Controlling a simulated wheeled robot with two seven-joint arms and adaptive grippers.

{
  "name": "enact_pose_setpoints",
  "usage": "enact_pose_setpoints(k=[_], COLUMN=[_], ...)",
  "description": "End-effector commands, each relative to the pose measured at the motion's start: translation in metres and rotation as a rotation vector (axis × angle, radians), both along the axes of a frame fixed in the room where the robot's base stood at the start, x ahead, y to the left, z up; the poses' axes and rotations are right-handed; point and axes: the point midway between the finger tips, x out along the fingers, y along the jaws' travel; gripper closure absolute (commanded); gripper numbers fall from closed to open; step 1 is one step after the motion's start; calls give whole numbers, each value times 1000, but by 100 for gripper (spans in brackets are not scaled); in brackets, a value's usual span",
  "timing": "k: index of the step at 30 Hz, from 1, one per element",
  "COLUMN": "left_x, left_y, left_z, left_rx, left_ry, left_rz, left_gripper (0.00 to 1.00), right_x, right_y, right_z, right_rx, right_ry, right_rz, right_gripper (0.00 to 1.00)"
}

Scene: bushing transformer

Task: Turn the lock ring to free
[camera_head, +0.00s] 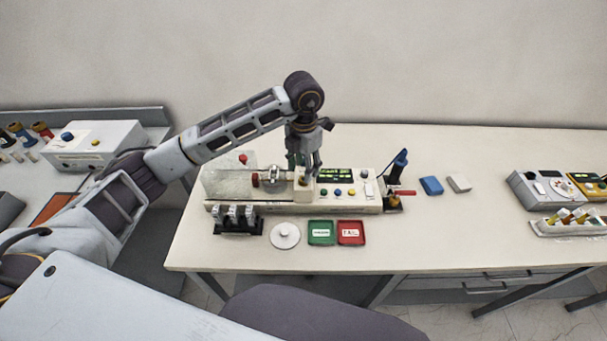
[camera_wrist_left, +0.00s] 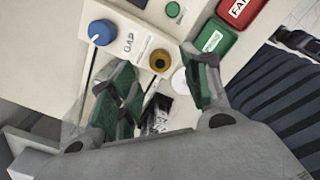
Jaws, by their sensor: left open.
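A small brass ring with a dark centre, which looks like the lock ring (camera_wrist_left: 159,61), sits on the white bench device next to the "GAP" label. In the head view the arm and fingers largely cover that spot. My left gripper (camera_head: 309,170) points down over the device's white block. In the left wrist view the green-padded fingers of my left gripper (camera_wrist_left: 158,66) are apart, with the ring showing between their tips. I cannot tell whether they touch it. A blue knob (camera_wrist_left: 101,32) stands beside the label. My right gripper is not in view.
The device has a clear cover (camera_head: 222,183) at left and a green display (camera_head: 335,175). A black rack (camera_head: 238,222), white disc (camera_head: 285,236), green tray (camera_head: 321,233) and red tray (camera_head: 351,233) lie in front. A blue-topped tool stand (camera_head: 396,185) is at right.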

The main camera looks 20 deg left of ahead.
Motion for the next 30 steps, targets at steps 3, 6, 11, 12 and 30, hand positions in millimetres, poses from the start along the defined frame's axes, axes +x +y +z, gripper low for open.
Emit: enact_pose_setpoints(k=[3,6,11,12,30], left_x=[-1,-1,-1,-1,0], left_y=[0,0,0,0,0], left_z=[-14,-25,-38,-40,-44], left_rx=[1,1,1,1,0], left_ry=[3,3,2,2,1], left_rz=[0,0,0,0,-1], left_gripper=[52,52,52,52,79], right_x=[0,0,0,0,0], right_y=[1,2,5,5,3], right_z=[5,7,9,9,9], right_rx=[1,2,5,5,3], right_ry=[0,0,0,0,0], right_rz=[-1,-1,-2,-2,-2], right_gripper=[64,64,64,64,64])
